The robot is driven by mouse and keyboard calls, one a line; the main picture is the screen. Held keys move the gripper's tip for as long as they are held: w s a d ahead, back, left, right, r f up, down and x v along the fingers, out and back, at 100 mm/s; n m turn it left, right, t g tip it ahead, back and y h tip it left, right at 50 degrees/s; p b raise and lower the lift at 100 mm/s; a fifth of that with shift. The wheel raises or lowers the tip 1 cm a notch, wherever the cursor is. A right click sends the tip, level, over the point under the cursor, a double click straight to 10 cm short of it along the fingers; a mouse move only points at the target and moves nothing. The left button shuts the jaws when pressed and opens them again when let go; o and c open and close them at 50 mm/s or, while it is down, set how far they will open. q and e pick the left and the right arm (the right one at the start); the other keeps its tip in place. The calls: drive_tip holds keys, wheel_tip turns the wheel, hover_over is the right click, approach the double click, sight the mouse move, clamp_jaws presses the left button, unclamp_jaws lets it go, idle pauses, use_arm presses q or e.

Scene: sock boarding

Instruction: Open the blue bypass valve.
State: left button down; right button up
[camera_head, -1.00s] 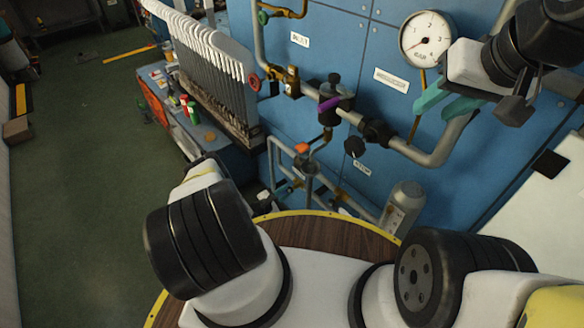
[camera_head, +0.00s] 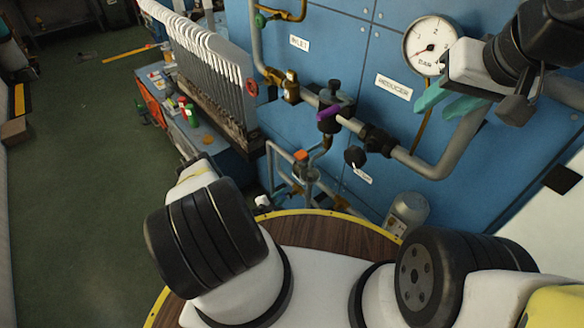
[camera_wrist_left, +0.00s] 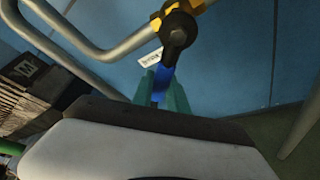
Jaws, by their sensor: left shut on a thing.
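The blue valve lever (camera_wrist_left: 162,82) hangs down from a dark valve body with yellow fittings (camera_wrist_left: 180,30) in the left wrist view. My left gripper (camera_wrist_left: 162,92) has its two teal fingers on either side of the lever and is shut on it; the fingers hide its lower part. In the head view my left arm (camera_head: 205,235) hides these fingers and the blue lever. My right gripper (camera_head: 448,100) is open and empty, its teal fingers apart in front of the panel below the gauge.
A pressure gauge (camera_head: 428,45), a purple lever (camera_head: 329,112), an orange handle (camera_head: 301,156) and a black knob (camera_head: 355,156) are along grey pipes on the blue panel (camera_head: 350,60). A sock rack (camera_head: 205,75) stands left.

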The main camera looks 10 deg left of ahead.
use_arm(q)
drive_tip(key=shift+w+a+r+m+t, duration=0.25)
drive_tip(key=shift+r+m, duration=0.2)
drive_tip(key=shift+m, duration=0.25)
drive_tip(key=m, duration=0.1)
drive_tip(key=r+m+t, duration=0.1)
drive_tip(key=r, duration=0.1)
drive_tip(key=shift+w+a+m+t+y, duration=0.25)
drive_tip(key=shift+a+m+t+y, duration=0.1)
drive_tip(key=shift+a+m+y, duration=0.05)
drive_tip(key=shift+w+a+r+m+t, duration=0.1)
drive_tip(key=shift+r+m+t, duration=0.5)
drive_tip(key=shift+r+m, duration=0.8)
drive_tip(key=shift+f+m, duration=0.2)
drive_tip(key=shift+m, duration=0.1)
drive_tip(key=c, duration=1.3)
unclamp_jaws()
drive_tip(key=v, duration=0.7)
drive_tip(key=shift+s+a, duration=0.15)
drive_tip(key=shift+s, duration=0.2)
